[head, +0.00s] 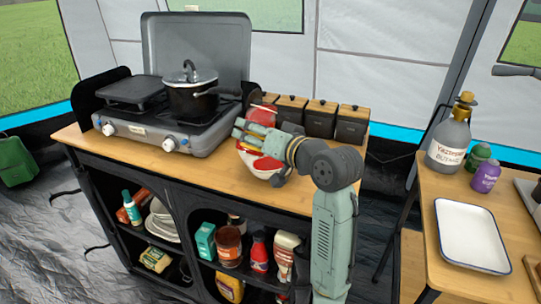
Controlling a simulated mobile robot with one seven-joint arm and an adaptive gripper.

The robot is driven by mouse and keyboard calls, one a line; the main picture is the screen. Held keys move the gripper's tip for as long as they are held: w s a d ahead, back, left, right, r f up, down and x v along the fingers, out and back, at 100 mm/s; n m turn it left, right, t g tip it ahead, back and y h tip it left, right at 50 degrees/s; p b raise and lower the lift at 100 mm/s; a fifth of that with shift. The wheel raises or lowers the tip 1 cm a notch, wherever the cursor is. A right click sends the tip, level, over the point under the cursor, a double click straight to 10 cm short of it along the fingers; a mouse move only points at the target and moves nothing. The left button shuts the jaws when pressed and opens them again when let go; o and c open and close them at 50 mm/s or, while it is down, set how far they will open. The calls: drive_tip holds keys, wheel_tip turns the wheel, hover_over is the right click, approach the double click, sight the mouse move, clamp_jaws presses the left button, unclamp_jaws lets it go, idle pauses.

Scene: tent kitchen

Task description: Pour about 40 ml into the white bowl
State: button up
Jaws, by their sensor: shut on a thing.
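The white bowl (262,174) stands on the wooden counter below my gripper. Its upper part is largely hidden by my gripper and arm, and red shows at its rim or inside. My gripper (240,128) is over the bowl's left side, shut on a red container (262,115). The container seems clear or glossy with red in it, and looks tilted. My fingers hide part of it, so I cannot tell its mouth or whether anything flows.
A camping stove (165,130) with a lidded pot (190,97) stands left on the counter (210,168). Several black canisters with wooden lids (321,118) stand close behind my gripper. A side table at right holds a white tray (470,235) and bottles (449,140).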

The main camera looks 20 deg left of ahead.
sight(246, 146)
idle(0.8)
drive_tip(key=shift+s+a+f+n+b, duration=0.2)
drive_tip(key=shift+s+n+b, duration=0.25)
drive_tip(key=shift+b, duration=0.3)
drive_tip(key=shift+s+a+f+n+t+b, duration=0.1)
drive_tip(key=shift+s+f+n+t+b, duration=0.1)
drive_tip(key=shift+s+n+b, duration=0.35)
drive_tip(key=shift+s+a+f+n+t+b, duration=0.1)
drive_tip(key=shift+n+t+b, duration=0.1)
drive_tip(key=shift+b, duration=0.5)
drive_tip(key=shift+s+a+n+t+b, duration=0.25)
drive_tip(key=shift+s+n+b, duration=0.35)
drive_tip(key=shift+b, duration=0.4)
drive_tip(key=shift+s+r+n+t+y+b, duration=0.2)
drive_tip(key=shift+n+t+y+b, duration=0.15)
drive_tip(key=shift+n, duration=0.25)
drive_tip(key=shift+f, duration=0.1)
